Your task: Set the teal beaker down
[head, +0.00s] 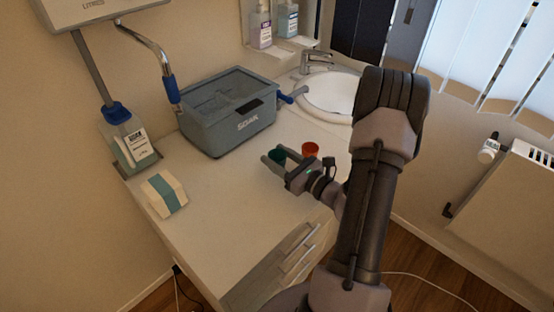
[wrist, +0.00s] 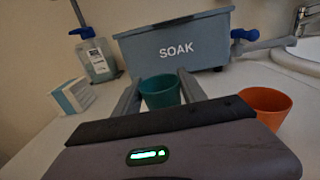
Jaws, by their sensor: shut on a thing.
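The teal beaker (wrist: 160,91) is between the two fingers of my gripper (wrist: 158,88) in the wrist view, upright, with its open rim up. In the head view, my gripper (head: 274,158) is low over the counter and shut on the teal beaker (head: 277,155), which is partly hidden by the fingers. Whether the beaker's base touches the counter cannot be told. An orange beaker (wrist: 266,104) stands on the counter just right of my gripper; it also shows in the head view (head: 310,149).
A grey SOAK bin (head: 230,112) stands behind on the white counter (head: 228,215). A sink (head: 328,92) is at the back right. A soap bottle (head: 130,140) and a white-and-teal box (head: 164,194) are at the left. The counter's front part is clear.

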